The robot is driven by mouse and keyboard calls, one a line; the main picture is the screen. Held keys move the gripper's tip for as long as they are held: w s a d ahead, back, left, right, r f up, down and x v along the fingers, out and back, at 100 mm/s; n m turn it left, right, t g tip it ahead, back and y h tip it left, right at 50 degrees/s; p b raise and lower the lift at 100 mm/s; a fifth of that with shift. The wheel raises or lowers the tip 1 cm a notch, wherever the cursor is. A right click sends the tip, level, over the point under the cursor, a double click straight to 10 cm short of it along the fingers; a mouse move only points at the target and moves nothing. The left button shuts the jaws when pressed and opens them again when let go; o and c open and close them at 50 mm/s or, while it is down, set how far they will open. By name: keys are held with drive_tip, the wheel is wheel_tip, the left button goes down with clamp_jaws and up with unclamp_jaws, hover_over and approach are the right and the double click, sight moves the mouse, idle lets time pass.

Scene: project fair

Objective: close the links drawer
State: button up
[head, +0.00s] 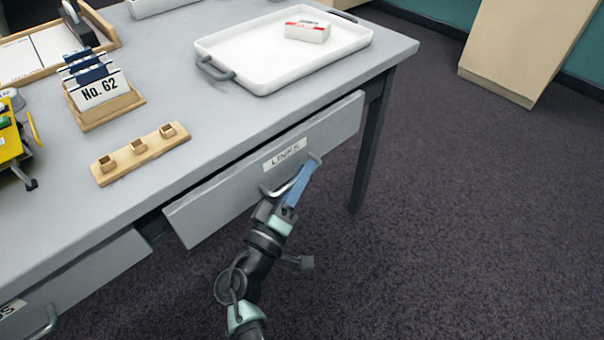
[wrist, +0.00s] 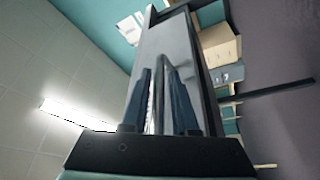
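The links drawer (head: 237,183) is a grey drawer with a "LINKS" label, under the front edge of the table. It stands out from the table, with a dark gap along its top. Its curved metal handle (head: 316,158) is partly hidden by my gripper (head: 305,174). In the wrist view, my gripper's two dark blue fingers (wrist: 161,75) are a little apart, with the metal handle (wrist: 160,88) between them. I cannot tell whether both fingers press on it. The drawer front (wrist: 166,40) runs away beyond the fingertips.
The grey table (head: 215,135) carries a white tray (head: 265,75) with a small red-and-white box (head: 308,31), a wooden peg strip (head: 140,152) and a card holder (head: 105,105). Another drawer (head: 85,272) is at lower left. A table leg (head: 368,150) stands right; carpet is clear there.

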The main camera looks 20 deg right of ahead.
clamp_jaws()
idle(1.3)
